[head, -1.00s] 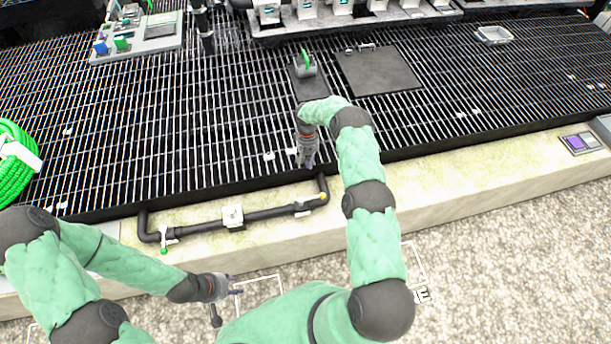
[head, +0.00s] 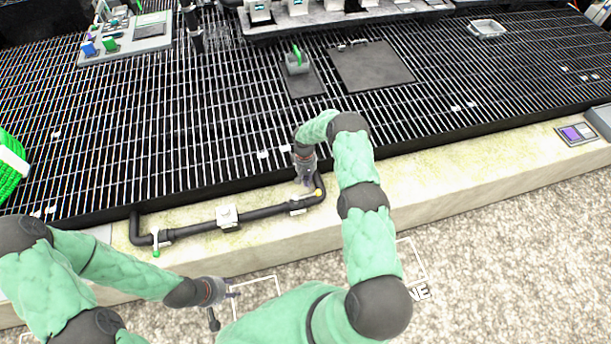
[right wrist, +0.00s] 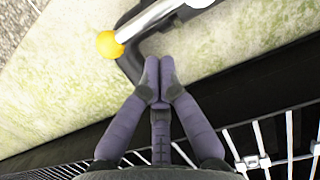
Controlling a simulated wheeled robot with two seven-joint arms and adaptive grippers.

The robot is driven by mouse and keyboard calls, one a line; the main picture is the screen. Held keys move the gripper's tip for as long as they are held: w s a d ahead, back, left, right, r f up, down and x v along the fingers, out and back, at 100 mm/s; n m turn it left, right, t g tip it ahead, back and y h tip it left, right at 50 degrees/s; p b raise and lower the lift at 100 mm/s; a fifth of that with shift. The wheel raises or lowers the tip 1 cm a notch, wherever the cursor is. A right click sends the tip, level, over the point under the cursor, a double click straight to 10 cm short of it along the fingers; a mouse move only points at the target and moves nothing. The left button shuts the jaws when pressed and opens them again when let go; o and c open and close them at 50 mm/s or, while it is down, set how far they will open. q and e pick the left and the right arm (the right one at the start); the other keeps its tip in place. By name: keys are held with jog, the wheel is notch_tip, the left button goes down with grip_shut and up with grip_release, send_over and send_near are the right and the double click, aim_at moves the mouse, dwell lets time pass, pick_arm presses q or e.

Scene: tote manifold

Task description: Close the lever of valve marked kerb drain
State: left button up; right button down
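A black pipe (head: 262,213) runs along the pale kerb, with a valve near each end. The right valve's silver lever (head: 308,196) has a yellow knob (head: 318,192) and lies roughly along the pipe. The left valve's lever (head: 156,243) has a green tip and points across the pipe. I cannot read any valve marking. My right gripper (head: 306,183) is just behind the yellow knob, by the pipe's elbow. In the right wrist view its fingers (right wrist: 159,72) are together and empty, apart from the yellow knob (right wrist: 110,44). My left gripper (head: 235,289) is open and empty over the gravel.
A black grating (head: 200,120) lies behind the kerb (head: 400,195). A white block (head: 227,216) sits mid-pipe. A dark plate (head: 370,66) and a small grey block with a green lever (head: 297,64) are on the grating. A purple-faced panel (head: 577,134) is at the right.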

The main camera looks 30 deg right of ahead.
jog(key=shift+s+a+f, duration=0.15)
jog(key=shift+s, duration=0.5)
jog(key=shift+s+m, duration=0.4)
jog(key=shift+m, duration=0.4)
